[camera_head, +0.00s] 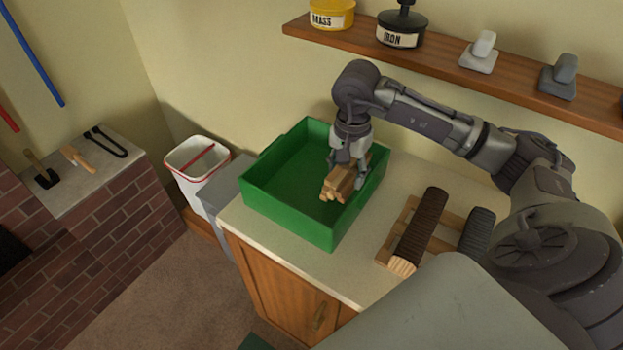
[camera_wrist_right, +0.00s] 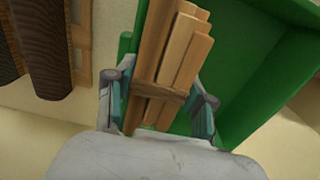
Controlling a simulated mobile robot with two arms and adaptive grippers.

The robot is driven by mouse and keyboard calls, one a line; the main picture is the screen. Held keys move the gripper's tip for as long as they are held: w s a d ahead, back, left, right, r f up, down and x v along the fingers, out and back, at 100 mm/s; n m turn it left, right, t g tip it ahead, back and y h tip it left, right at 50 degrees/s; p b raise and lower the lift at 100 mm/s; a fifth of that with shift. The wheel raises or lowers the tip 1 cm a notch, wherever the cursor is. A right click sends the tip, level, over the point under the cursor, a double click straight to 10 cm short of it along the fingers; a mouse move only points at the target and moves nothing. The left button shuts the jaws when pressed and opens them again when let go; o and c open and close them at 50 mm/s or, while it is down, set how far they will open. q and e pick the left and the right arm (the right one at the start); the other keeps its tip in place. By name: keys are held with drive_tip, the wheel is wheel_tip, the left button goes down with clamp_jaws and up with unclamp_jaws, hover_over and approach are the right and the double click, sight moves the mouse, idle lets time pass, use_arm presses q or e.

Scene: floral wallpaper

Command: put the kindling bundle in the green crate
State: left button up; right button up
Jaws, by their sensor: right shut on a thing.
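The green crate (camera_head: 290,215) stands on the counter, open at the top. The kindling bundle (camera_head: 340,184), several light wooden sticks with a band round them, is at the crate's right side, over its inside. My right gripper (camera_head: 348,172) is shut on the bundle from above. In the right wrist view the bundle (camera_wrist_right: 172,60) lies between the two fingers of my right gripper (camera_wrist_right: 160,108), with the crate (camera_wrist_right: 250,60) behind it. I cannot tell whether the bundle touches the crate floor. My left gripper is not in view.
Dark logs (camera_head: 420,228) lie on a wooden rack right of the crate. A white bin (camera_head: 195,165) stands left of the counter (camera_head: 300,262). A shelf (camera_head: 450,72) with tins and weights runs above. A brick hearth (camera_head: 90,205) with small tools is at left.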

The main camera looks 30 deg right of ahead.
drive_tip(key=p, duration=0.3)
hover_over(304, 203)
wheel_tip(304, 203, down, 6)
drive_tip(key=shift+d+r, duration=0.1)
drive_tip(key=shift+r, duration=0.15)
wheel_tip(304, 203, down, 4)
drive_tip(key=shift+r+p, duration=0.2)
drive_tip(key=shift+p, duration=0.55)
drive_tip(key=shift+f, duration=0.25)
drive_tip(key=shift+f+b, duration=0.2)
drive_tip(key=shift+b, duration=0.15)
drive_tip(key=o, duration=1.3)
drive_tip(key=shift+r, duration=0.15)
